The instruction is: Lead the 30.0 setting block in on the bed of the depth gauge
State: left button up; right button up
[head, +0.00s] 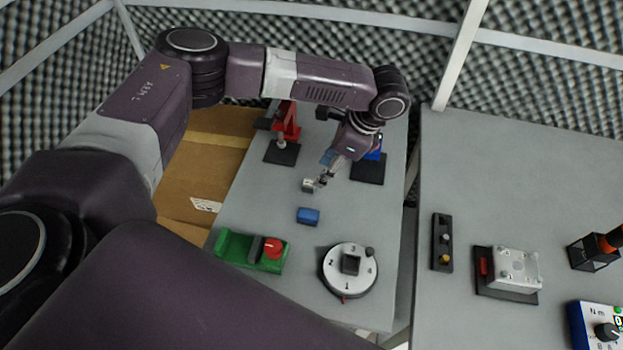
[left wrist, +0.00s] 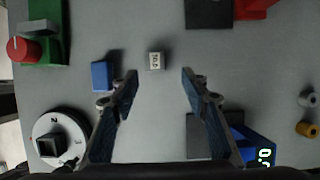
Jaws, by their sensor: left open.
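The setting block (head: 308,185) is a small pale block on the grey table. In the left wrist view the block (left wrist: 155,61) shows dark digits on top, which look like 30.0. My left gripper (head: 322,180) points down close to the block. Its fingers (left wrist: 160,76) are spread wide, with the block beyond the gap and nothing held. A blue stand with a lit display (left wrist: 262,155) and dark base plate (head: 368,172) is right of the gripper. A red stand (head: 286,122) with a dark base plate (head: 282,153) is behind it. I cannot tell which is the depth gauge.
A blue block (head: 308,216) lies just in front of the setting block. A green holder with a red knob (head: 230,246) and a round white dial (head: 349,270) are nearer. A second table (head: 470,185) across a gap carries several devices.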

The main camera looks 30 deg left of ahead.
aim_at(310, 183)
pick_arm(q)
jog(key=a+f, duration=0.1)
jog(key=s+f+p, duration=0.1)
jog(key=shift+s+a+f, duration=0.2)
jog(key=shift+a+f, duration=0.1)
jog(key=shift+a, duration=0.1)
jog(key=x, duration=0.2)
jog(key=shift+a+f+p, duration=0.15)
jog(key=shift+f+p, duration=0.2)
jog(key=shift+f, duration=0.05)
jog(key=c, duration=0.6)
grip_shut()
pick_arm(e)
jog(key=shift+s+a+r, duration=0.1)
jog(key=shift+s+r, duration=0.35)
jog(key=shift+s, duration=0.15)
jog(key=shift+s+a+r, duration=0.1)
jog(key=shift+s+r, duration=0.3)
jog(key=shift+s, duration=0.2)
